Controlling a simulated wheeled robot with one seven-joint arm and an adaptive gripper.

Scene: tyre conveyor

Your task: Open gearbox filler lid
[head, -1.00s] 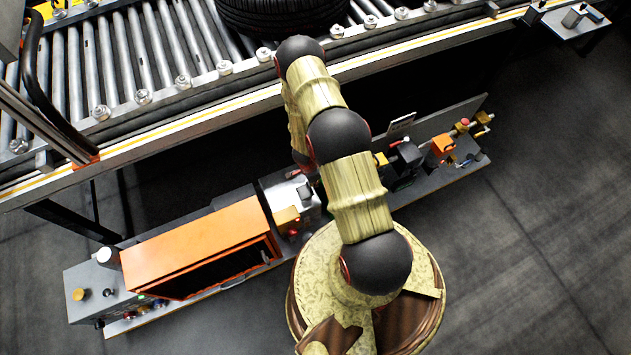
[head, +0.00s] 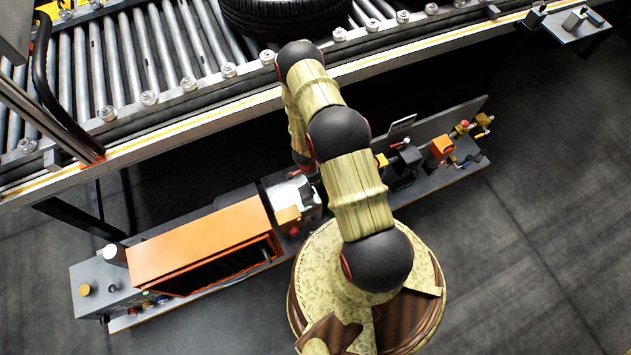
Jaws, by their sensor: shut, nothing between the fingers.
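My arm rises from my round base, bends over the bench and points down. My gripper is hidden behind my own arm links, so its place relative to the lid does not show.
A large orange open-sided box (head: 205,240) covers the bench's left part. Black, orange and yellow fittings (head: 443,146) stand at its right end. A roller conveyor (head: 150,60) with a black tyre (head: 285,15) runs above and behind. The floor (head: 540,220) at right is clear.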

